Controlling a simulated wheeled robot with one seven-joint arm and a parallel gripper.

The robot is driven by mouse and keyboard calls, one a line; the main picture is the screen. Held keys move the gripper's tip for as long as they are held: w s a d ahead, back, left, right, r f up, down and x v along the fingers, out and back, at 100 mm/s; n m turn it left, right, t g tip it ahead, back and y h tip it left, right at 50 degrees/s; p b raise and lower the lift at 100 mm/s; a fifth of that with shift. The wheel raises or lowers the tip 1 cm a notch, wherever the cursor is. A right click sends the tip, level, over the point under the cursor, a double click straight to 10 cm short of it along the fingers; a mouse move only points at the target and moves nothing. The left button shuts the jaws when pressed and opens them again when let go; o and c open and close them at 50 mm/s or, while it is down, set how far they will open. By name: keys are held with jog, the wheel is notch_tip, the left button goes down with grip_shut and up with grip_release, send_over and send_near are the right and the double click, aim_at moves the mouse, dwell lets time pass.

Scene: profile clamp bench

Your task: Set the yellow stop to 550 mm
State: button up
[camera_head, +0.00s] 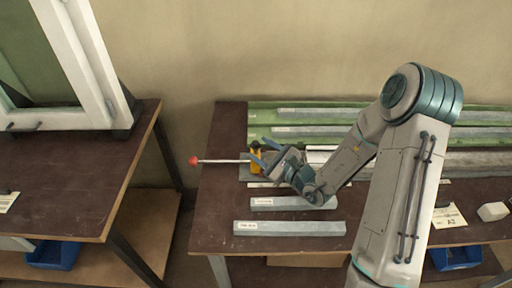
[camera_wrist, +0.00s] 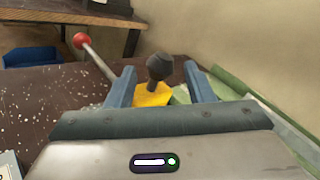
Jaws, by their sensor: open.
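The yellow stop (camera_head: 256,160) sits at the left end of the grey profile rail on the brown bench. In the wrist view the yellow stop (camera_wrist: 152,95) shows between my fingers, with a dark round knob (camera_wrist: 159,67) on top. A thin metal rod with a red ball end (camera_head: 194,160) sticks out to the left of the stop; the red ball (camera_wrist: 80,40) also shows in the wrist view. My gripper (camera_head: 264,154) is open, its blue fingers (camera_wrist: 162,85) on either side of the stop's knob. I cannot tell whether they touch it. No scale reading is legible.
Grey bars (camera_head: 290,228) lie on the bench front, and more lie on a green rack (camera_head: 262,118) behind. A second table (camera_head: 75,190) with a white frame (camera_head: 85,60) stands left, across a gap.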

jog(key=b+v, duration=0.1)
jog(key=v, duration=0.9)
jog(key=shift+s+d+b, duration=0.25)
jog(key=shift+d+b, duration=0.05)
jog(key=shift+a+r, duration=0.1)
jog(key=s+a+r+n+g+h, duration=0.1)
jog(key=s+a+r+n+g, duration=0.15)
jog(key=s+n+g, duration=0.45)
jog(key=s+a+r+n+g, duration=0.1)
jog(key=s+a+n+g, duration=0.3)
jog(key=s+n+g, duration=0.25)
jog(key=s+d+r+n+t+h, duration=0.2)
jog(key=d+r+n+h, duration=0.1)
jog(key=d+h, duration=0.3)
jog(key=s+d+r+n+t+h, duration=0.1)
jog(key=d+r+n+t+h, duration=0.1)
jog(key=d+h, duration=0.4)
jog(key=shift+s+d+r+n, duration=0.4)
jog(key=shift+d+r+n, duration=0.3)
jog(key=shift+d+n, duration=0.4)
jog(key=shift+a+n, duration=0.2)
jog(key=shift+n, duration=0.05)
